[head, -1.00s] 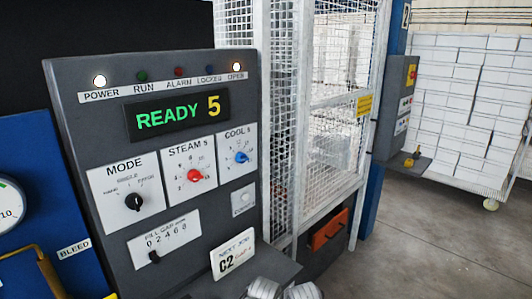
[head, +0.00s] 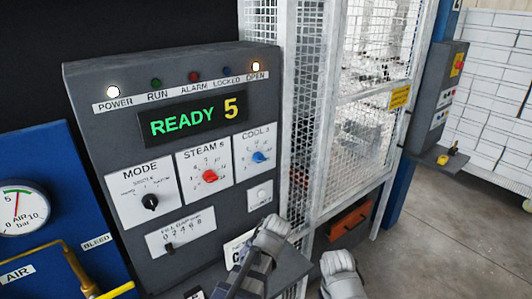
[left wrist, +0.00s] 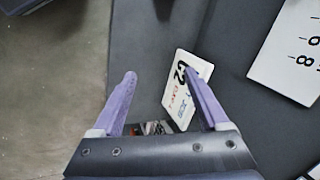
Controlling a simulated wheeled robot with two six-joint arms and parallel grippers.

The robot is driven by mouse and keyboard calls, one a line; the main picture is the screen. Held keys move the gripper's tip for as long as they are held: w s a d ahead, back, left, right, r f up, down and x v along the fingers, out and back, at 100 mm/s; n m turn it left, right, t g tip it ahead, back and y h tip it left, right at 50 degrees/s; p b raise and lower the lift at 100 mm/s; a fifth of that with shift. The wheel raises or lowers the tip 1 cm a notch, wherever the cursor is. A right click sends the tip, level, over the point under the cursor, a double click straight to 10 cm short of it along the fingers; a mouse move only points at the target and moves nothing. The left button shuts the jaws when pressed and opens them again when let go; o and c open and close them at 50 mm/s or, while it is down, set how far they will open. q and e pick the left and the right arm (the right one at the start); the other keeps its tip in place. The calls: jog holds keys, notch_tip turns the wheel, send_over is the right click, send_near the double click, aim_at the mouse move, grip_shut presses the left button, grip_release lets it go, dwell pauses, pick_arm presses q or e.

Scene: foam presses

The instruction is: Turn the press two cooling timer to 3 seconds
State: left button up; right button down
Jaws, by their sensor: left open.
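The grey control panel (head: 88,130) fills the left middle of the head view. Its display (head: 194,119) reads READY 5. The blue COOL S knob (head: 259,157) sits at the panel's right, on a white plate; its pointer setting is too small to read. My left arm comes up at the bottom, below the panel's right side, well under the blue knob. In the left wrist view my left gripper (left wrist: 158,73) is open, with nothing between its fingers, above a white card (left wrist: 176,105) marked C2. My right gripper's fingers do not show.
The red STEAM S knob (head: 210,176) and black MODE knob (head: 150,201) are left of the blue knob. A fill slider (head: 168,246) is below them. A white mesh cage (head: 362,130) stands right of the panel. A pressure gauge (head: 22,207) is at far left.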

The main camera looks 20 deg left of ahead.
pick_arm(q)
jog(key=w+a+r+m+t+y, duration=0.1)
jog(key=w+a+r+m+y, duration=0.15)
jog(key=w+r, duration=0.2)
jog(key=m+t+y, duration=0.7)
jog(key=m+t, duration=0.1)
jog(key=m, duration=0.2)
send_near(260, 159)
jog(key=w, duration=0.2)
jog(key=x, duration=0.7)
jog(key=shift+a+f+p, duration=0.4)
jog(key=shift+a, duration=0.2)
jog(key=shift+n, duration=0.25)
grip_shut()
